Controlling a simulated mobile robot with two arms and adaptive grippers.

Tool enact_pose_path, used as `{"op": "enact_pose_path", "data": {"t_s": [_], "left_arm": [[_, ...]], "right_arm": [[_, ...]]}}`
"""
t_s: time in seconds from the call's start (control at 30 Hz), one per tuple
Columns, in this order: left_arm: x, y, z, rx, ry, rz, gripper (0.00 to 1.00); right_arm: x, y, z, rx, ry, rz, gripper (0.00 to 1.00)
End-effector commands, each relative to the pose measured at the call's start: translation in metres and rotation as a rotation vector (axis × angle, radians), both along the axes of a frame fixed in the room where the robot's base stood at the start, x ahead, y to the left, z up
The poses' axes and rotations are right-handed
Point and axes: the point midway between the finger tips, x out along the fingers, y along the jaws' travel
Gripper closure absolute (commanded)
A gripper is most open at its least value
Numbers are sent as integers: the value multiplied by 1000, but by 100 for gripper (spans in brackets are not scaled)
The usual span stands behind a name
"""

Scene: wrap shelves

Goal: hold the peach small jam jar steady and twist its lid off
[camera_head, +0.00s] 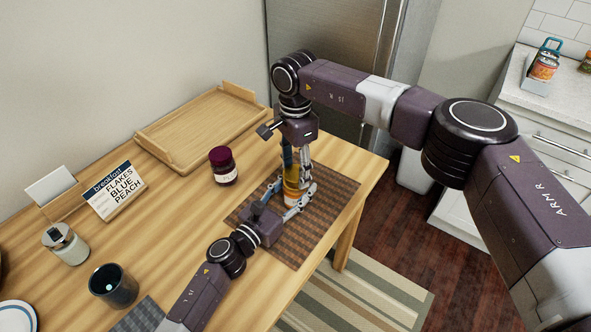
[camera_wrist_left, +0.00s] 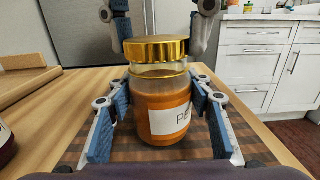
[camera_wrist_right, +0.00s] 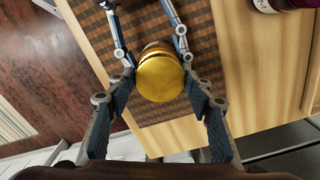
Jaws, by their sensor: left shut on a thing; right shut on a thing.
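The peach jam jar (camera_head: 291,190) stands upright on the brown woven mat, with orange contents and a white label starting "PE" in the left wrist view (camera_wrist_left: 165,120). My left gripper (camera_head: 290,200) is shut around the jar's body from the side. Its gold lid (camera_wrist_left: 156,50) is at the top, with a clear glass neck showing beneath it. I cannot tell whether the lid is still threaded. My right gripper (camera_head: 293,162) points down from above and is shut on the lid, which also shows from above in the right wrist view (camera_wrist_right: 160,77).
A dark purple jar (camera_head: 223,166) stands left of the mat (camera_head: 335,190). A wooden tray (camera_head: 200,128) lies at the back. A breakfast sign (camera_head: 113,190), a lidded glass jar (camera_head: 66,244) and a dark cup (camera_head: 114,286) stand at the left. The table's right edge is close.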

Motion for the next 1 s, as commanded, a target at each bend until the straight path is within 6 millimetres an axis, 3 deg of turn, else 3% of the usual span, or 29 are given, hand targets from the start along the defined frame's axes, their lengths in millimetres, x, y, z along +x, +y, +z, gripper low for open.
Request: {"op": "enact_pose_path", "data": {"t_s": [0.4, 0.77, 1.0], "left_arm": [[0, 0, 0, -1, -1, 0, 100], [0, 0, 0, -1, -1, 0, 100], [0, 0, 0, 0, 0, 0, 100]], "right_arm": [[0, 0, 15, -1, 1, 0, 82], [0, 0, 16, 0, 0, 0, 82], [0, 0, 39, 1, -2, 0, 82]]}}
